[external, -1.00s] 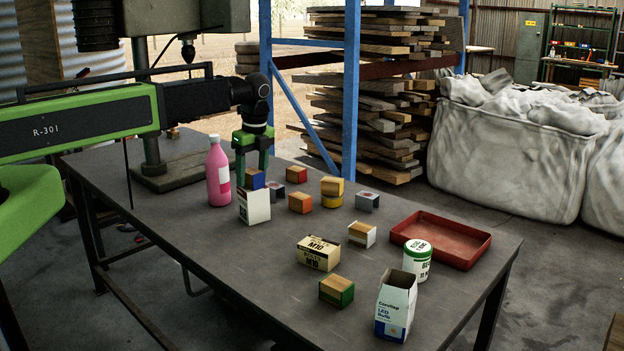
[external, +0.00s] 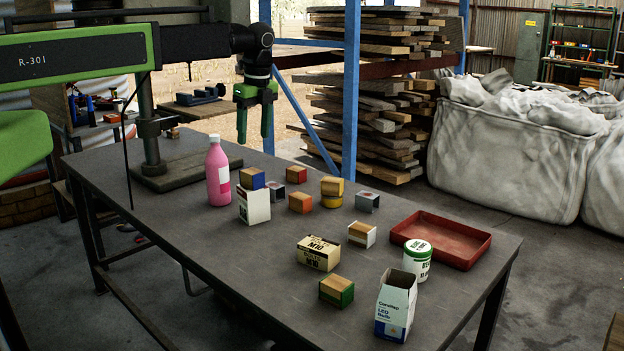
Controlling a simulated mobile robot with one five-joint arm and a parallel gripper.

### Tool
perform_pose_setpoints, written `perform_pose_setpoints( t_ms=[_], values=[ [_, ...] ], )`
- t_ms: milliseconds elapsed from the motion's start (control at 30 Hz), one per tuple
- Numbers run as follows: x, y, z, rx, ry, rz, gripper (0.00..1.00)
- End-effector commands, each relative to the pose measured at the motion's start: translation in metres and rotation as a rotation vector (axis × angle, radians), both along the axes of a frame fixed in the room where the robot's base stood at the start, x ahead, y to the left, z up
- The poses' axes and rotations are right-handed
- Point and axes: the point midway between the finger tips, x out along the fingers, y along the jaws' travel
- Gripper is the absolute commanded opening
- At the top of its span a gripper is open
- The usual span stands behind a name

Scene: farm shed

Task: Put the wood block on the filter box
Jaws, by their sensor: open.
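A wood block (external: 252,179) with a blue side sits on top of a white box (external: 254,206), which looks like the filter box, though its print is too small to read. The block appears to rest on the box's top, turned slightly to it. My gripper (external: 255,132) is open and empty, above and apart from the block, with its fingers pointing down.
A pink bottle (external: 218,172) stands close left of the white box. Several small blocks, such as an orange one (external: 300,202), lie to the right. An M10 box (external: 319,253), a white-green can (external: 417,260), a bulb box (external: 395,306) and a red tray (external: 478,250) stand nearer.

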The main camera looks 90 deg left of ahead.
Motion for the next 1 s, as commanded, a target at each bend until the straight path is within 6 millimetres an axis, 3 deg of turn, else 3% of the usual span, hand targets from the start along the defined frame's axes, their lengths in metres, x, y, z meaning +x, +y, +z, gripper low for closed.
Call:
perform_pose_setpoints(
  t_ms=[167,267,367,400,500,600,700,800,1000],
  values=[
    [0.002,-0.006,-0.001,0.000,-0.003,0.006,0.59],
    [0.019,-0.052,-0.002,0.002,-0.025,0.064,0.59],
    [0.044,-0.145,-0.002,-0.001,-0.069,0.204,0.59],
    [0.052,-0.190,-0.003,-0.006,-0.086,0.275,0.59],
    [0.056,-0.293,-0.003,-0.024,-0.121,0.457,0.59],
    [0.047,-0.373,-0.003,-0.042,-0.137,0.612,0.59],
    [0.038,-0.421,-0.003,-0.054,-0.142,0.720,0.59],
    [0.033,-0.441,-0.003,-0.059,-0.142,0.775,0.59],
    [0.034,-0.443,-0.003,-0.060,-0.142,0.787,0.59]
  ],
)
